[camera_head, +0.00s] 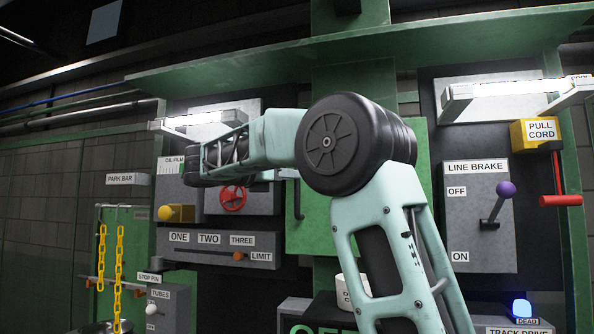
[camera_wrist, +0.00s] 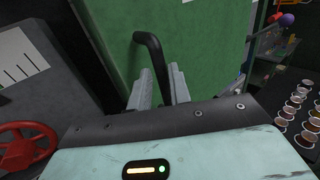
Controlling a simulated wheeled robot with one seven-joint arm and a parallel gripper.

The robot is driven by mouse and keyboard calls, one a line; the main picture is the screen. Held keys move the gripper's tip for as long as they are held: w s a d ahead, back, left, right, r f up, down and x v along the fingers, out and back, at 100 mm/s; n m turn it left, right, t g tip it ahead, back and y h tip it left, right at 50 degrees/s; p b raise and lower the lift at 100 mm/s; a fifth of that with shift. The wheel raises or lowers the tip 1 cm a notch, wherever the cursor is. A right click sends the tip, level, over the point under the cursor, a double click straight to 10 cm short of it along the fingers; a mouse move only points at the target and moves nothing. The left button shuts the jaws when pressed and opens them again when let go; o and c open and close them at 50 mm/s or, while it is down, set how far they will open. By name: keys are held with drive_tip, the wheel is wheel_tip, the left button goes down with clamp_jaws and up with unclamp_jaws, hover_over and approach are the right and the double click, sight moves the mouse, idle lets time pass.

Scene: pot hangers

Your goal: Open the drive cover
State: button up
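The drive cover seems to be the plain green panel (camera_head: 322,232) behind my arm. It is upright and looks closed; no label shows on it. It fills the middle of the wrist view (camera_wrist: 205,45). Its black bar handle (camera_head: 298,200) is on its left side and shows bent and dark in the wrist view (camera_wrist: 149,50). My gripper (camera_wrist: 162,72) is at the handle, with one grey finger on each side of the bar. The fingers are close together and look shut on it. My arm hides much of the cover in the head view.
A red valve wheel (camera_head: 233,198) is left of the cover, also in the wrist view (camera_wrist: 25,146). The line brake lever (camera_head: 496,205) with a purple knob is at right. A slider panel (camera_head: 222,247) is below left. A green shelf (camera_head: 370,45) runs above.

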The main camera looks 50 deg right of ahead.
drive_tip(key=shift+s+d+p, duration=0.2)
drive_tip(key=shift+d, duration=0.6)
drive_tip(key=shift+s+d+p, duration=0.15)
drive_tip(key=shift+d+p, duration=0.05)
drive_tip(key=shift+d, duration=0.55)
clamp_jaws()
